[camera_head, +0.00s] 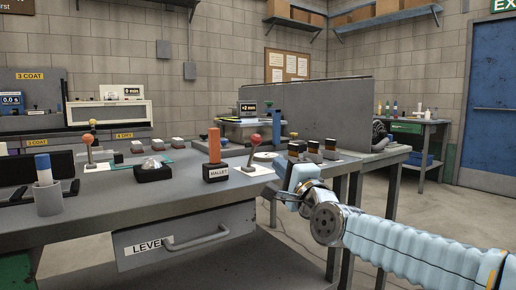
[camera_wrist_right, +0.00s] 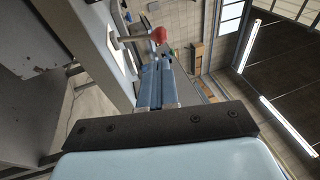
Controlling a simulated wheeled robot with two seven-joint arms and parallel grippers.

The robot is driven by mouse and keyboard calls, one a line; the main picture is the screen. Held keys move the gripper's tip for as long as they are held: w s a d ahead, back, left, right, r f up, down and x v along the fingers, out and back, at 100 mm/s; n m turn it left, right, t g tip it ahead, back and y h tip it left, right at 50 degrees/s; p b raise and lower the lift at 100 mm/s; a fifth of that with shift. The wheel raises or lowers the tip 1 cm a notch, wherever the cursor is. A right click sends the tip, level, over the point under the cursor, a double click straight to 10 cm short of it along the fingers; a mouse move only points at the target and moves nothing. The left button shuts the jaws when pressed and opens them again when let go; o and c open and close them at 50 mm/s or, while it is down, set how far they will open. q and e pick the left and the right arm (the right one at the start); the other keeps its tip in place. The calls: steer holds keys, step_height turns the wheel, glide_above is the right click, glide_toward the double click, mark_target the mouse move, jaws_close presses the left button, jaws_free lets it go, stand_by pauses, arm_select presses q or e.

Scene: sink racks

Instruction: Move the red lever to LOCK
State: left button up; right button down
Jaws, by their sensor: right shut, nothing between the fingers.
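A lever with a red ball knob (camera_head: 251,155) and a pale shaft stands on a white plate near the right end of the grey workbench, leaning right. The red knob also shows in the right wrist view (camera_wrist_right: 159,35), just beyond the fingers, with its shaft running left to the plate. A second lever with a red-orange knob (camera_head: 87,141) stands further left on the bench. My right gripper (camera_head: 269,191) is shut and empty, just right of and below the right lever, apparently apart from it. No LOCK marking is readable. My left gripper is out of view.
An orange block (camera_head: 214,149) on a black stand marked MALLET is left of the right lever. Small dark blocks (camera_head: 313,147) stand to its right. A grey cup (camera_head: 47,198) is at the bench's left.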

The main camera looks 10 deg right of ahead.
mark_target(257, 143)
steer(key=p+x, duration=0.3)
steer(key=x, duration=0.8)
steer(key=shift+w, duration=0.3)
